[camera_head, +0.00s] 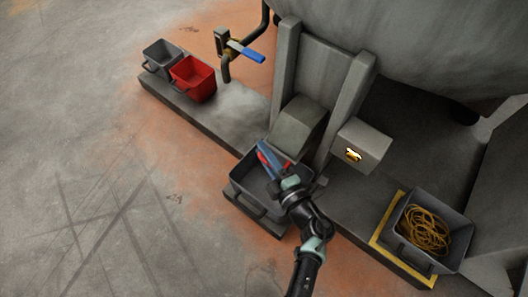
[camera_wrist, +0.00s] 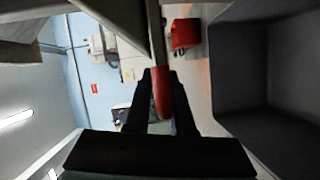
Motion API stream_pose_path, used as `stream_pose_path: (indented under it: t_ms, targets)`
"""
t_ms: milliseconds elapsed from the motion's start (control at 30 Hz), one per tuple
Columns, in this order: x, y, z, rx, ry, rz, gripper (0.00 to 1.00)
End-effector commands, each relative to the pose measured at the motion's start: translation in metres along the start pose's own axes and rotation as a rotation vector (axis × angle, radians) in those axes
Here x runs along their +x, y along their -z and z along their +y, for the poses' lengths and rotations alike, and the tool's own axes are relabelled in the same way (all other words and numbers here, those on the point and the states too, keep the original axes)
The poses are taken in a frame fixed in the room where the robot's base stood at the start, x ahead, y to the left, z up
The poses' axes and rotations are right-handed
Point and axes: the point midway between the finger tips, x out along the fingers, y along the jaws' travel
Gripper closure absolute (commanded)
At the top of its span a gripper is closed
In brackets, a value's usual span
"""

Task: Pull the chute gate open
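The chute (camera_head: 297,125) is a grey spout below the tank, between two slanted grey posts. In the wrist view the red handle (camera_wrist: 161,92) lies between the two dark fingers of my gripper (camera_wrist: 160,74) and fills the narrow gap. The fingers look shut on it. The gate plate itself is hard to make out; the chute and my gripper hide it. A grey bin (camera_head: 242,180) stands under the chute and my gripper; it also shows in the wrist view (camera_wrist: 232,75).
A red bucket (camera_head: 194,80) and a grey bucket (camera_head: 160,57) stand at the upper left. A blue-handled valve (camera_head: 245,52) is on a pipe. A grey box (camera_head: 364,146) is right of the chute. A bin of coiled cord (camera_head: 449,218) stands lower right. The left floor is clear.

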Motion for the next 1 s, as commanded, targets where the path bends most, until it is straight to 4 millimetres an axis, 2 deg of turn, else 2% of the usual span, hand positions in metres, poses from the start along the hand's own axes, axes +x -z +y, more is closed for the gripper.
stream_pose_path:
  t_ms: [1000]
  targets:
    - [-0.002,0.0003,-0.0081,0.004,0.017,-0.002,1.0]
